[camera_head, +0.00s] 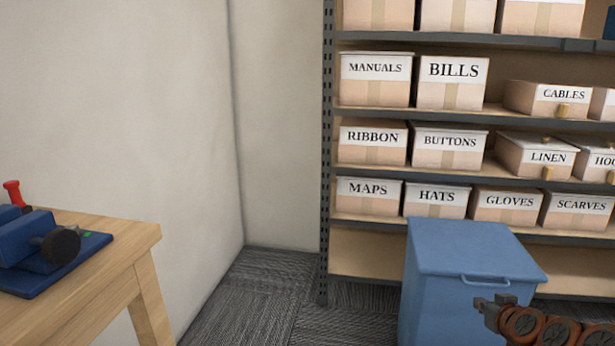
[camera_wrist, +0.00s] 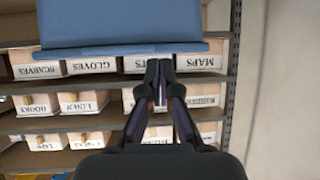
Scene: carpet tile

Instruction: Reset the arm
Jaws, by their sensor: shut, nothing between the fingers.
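My gripper (camera_head: 484,303) shows at the lower right of the head view, in front of the blue bin (camera_head: 465,260). In the wrist view my gripper (camera_wrist: 159,70) points up the picture with its two dark fingertips together and nothing between them. The wrist view is upside down, so the blue bin (camera_wrist: 120,22) shows at the top, beyond the fingertips. The gripper is apart from the shelf boxes as far as I can tell.
A grey shelf rack (camera_head: 326,150) holds several labelled boxes, such as HATS (camera_head: 437,200) and BILLS (camera_head: 451,82). A wooden table (camera_head: 110,245) with a blue device (camera_head: 45,250) stands at the left. Carpet (camera_head: 270,295) between table and bin is clear.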

